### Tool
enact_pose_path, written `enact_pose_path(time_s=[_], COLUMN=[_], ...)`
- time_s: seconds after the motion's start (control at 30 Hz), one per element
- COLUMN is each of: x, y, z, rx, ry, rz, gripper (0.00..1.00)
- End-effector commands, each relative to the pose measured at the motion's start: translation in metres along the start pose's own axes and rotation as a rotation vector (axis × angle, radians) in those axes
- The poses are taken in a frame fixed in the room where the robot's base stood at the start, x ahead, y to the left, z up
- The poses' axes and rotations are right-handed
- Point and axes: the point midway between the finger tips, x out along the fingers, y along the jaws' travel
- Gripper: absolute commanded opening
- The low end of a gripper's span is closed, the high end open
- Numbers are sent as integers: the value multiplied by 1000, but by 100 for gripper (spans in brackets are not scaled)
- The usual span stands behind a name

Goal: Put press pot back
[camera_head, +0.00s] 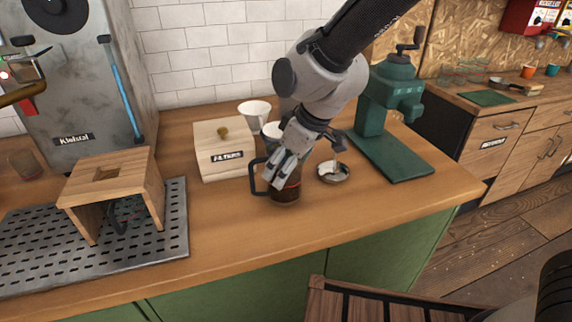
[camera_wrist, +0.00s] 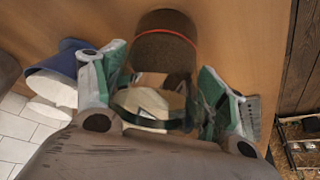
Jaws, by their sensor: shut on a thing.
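The press pot (camera_head: 286,192) is a dark brown, see-through vessel with a red band and a black handle on its left. It is upright at the front of the wooden counter; I cannot tell whether its base touches the wood. My gripper (camera_head: 286,172) is shut on it from above and hides part of its upper body. In the wrist view, the press pot (camera_wrist: 166,50) lies between the two green-and-grey fingers of my gripper (camera_wrist: 163,88).
A wooden filters box (camera_head: 224,160) and a white dripper (camera_head: 254,112) stand behind left. A small round dish (camera_head: 333,173) and a green grinder (camera_head: 395,155) are to the right. A wooden stand (camera_head: 105,175) sits on a perforated metal tray (camera_head: 178,235) at left. The front counter is clear.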

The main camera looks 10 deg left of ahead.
Motion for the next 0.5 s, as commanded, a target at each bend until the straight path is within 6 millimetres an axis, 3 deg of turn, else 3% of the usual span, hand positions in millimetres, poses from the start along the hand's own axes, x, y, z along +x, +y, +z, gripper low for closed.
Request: enact_pose_path(time_s=[0.17, 0.2, 0.3, 0.5], x=[2, 2, 2, 2], y=[0, 0, 0, 0], z=[0, 1, 1, 1], rx=[1, 1, 1, 1], ry=[1, 0, 0, 0], rz=[0, 0, 0, 0], gripper=[2, 79, 93, 93])
